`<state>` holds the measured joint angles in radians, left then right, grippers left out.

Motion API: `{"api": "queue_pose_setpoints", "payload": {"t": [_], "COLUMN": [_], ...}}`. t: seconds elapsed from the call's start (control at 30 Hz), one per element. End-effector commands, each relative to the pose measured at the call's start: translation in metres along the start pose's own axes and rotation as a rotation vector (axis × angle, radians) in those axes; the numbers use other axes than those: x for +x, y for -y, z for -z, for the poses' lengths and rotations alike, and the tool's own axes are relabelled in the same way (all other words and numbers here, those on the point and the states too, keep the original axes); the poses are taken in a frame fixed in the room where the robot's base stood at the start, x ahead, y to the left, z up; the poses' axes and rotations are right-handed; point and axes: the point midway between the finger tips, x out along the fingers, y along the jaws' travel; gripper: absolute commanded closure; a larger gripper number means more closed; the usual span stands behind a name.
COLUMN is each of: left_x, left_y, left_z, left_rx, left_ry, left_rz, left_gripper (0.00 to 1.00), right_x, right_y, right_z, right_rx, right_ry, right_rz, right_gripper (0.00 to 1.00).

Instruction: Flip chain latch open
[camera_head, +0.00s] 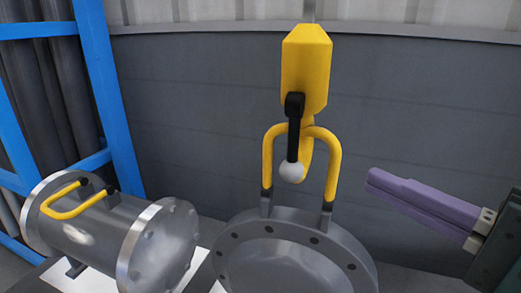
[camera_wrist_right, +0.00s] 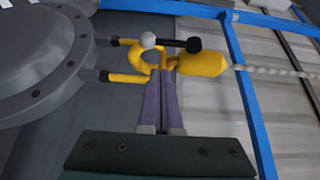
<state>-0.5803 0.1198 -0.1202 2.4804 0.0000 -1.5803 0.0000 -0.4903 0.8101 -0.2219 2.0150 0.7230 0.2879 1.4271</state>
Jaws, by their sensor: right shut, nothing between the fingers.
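The yellow hook block (camera_head: 306,68) hangs above the flanged shell. Its black latch lever (camera_head: 293,140) points down and ends in a white ball (camera_head: 291,172). The yellow hook below the block meets the shell's yellow handle (camera_head: 334,160); the lever partly hides that contact. In the right wrist view, the block (camera_wrist_right: 203,63), the lever (camera_wrist_right: 175,44) and the ball (camera_wrist_right: 148,40) lie ahead of the fingers. My right gripper (camera_head: 371,180), with purple fingers, is shut and empty, right of the handle and apart from the latch. It also shows in the wrist view (camera_wrist_right: 161,78). My left gripper is out of view.
The grey flanged shell (camera_head: 290,262) stands below the hook. A grey flanged cylinder (camera_head: 112,235) with a yellow handle (camera_head: 75,200) lies at left. A blue frame (camera_head: 108,100) stands behind it. A chain (camera_wrist_right: 275,71) runs from the block. A dark wall (camera_head: 420,110) is behind.

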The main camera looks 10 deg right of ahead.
Motion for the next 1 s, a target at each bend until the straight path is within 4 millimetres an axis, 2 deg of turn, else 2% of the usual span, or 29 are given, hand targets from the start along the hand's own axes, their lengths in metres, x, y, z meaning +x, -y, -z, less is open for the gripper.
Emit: {"api": "queue_pose_setpoints", "payload": {"t": [0.17, 0.6, 0.8, 1.0], "left_x": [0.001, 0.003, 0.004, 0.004], "left_y": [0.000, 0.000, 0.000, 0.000], "left_z": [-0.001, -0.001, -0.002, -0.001], "left_rx": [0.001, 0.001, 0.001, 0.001], "left_ry": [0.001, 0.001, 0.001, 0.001], "left_rz": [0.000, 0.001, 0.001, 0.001], "left_gripper": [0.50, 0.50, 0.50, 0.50], "right_x": [0.015, 0.085, 0.098, 0.099], "right_y": [0.001, 0.000, -0.001, 0.000], "right_z": [0.000, 0.000, 0.000, 0.000], "right_rx": [0.000, 0.000, -0.001, -0.001], "right_ry": [-0.001, 0.000, 0.000, 0.001], "right_rz": [0.004, 0.002, -0.001, -0.001], "right_gripper": [1.00, 1.00, 1.00, 1.00]}}
